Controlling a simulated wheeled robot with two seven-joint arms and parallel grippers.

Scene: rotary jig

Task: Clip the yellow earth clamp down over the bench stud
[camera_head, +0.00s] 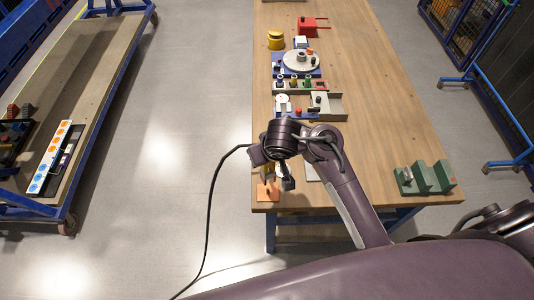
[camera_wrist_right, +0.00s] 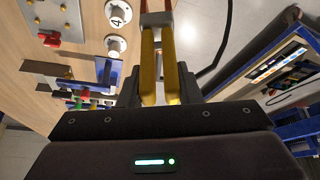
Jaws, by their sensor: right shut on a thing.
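My right gripper (camera_head: 284,184) hangs above the near left corner of the bench, close to an orange base plate (camera_head: 267,192) at that corner. In the right wrist view the gripper (camera_wrist_right: 158,88) is shut on the yellow earth clamp (camera_wrist_right: 148,72), whose two long yellow handles run between the dark fingers. In the head view only a small yellow part of the clamp (camera_head: 266,173) shows beside the gripper, above the orange plate. The bench stud is not clearly visible; the clamp and gripper cover that spot. My left gripper is not in view.
A green stepped block (camera_head: 425,178) stands at the bench's near right. Several fixtures, including a round turntable (camera_head: 301,61), line the left edge. The bench's right middle is clear.

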